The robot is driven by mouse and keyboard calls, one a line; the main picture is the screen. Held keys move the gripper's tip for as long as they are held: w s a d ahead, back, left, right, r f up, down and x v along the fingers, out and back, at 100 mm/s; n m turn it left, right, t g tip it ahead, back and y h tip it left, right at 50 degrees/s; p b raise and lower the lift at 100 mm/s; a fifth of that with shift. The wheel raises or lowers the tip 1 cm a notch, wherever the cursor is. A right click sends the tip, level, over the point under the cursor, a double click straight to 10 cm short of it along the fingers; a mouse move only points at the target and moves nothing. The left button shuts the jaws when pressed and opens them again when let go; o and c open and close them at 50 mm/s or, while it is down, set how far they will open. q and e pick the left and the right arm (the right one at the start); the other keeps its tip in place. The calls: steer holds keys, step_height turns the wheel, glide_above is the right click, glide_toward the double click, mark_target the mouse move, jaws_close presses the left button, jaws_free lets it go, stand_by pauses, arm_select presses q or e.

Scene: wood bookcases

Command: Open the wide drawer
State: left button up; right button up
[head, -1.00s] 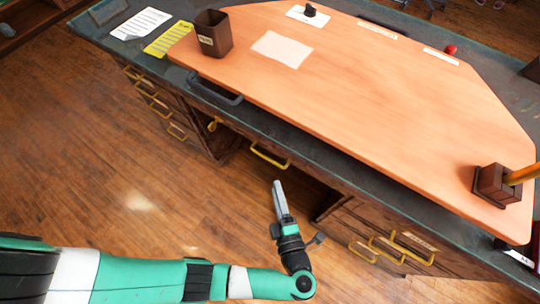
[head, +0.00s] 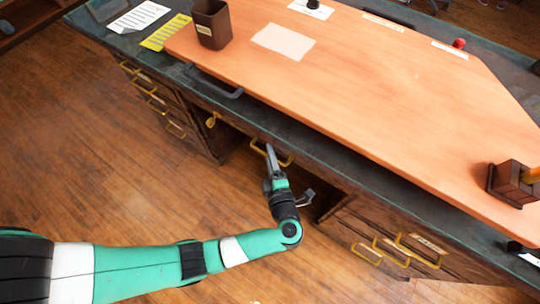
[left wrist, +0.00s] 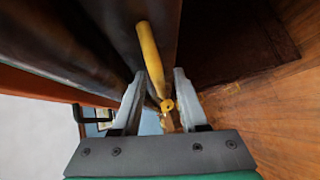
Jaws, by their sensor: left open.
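The wide drawer's brass-yellow handle (head: 285,159) is under the middle of the desk's front edge. The drawer front is mostly hidden by the desk top. My left gripper (head: 270,150) is open and its fingertips overlap the handle in the head view. In the left wrist view the yellow handle bar (left wrist: 150,55) runs away from the camera, between the two fingertips (left wrist: 157,76) in the picture. I cannot tell whether the fingers touch it. My right gripper is not in view.
Side drawers with yellow handles stand left (head: 155,103) and right (head: 415,250) of the knee space. A small brass key (head: 212,120) shows left of the wide drawer. A dark cup (head: 212,22) and a pen holder (head: 513,181) stand on the desk top (head: 370,95).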

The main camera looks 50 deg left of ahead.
arm_select(q)
jaws_close()
stand_by(1.4)
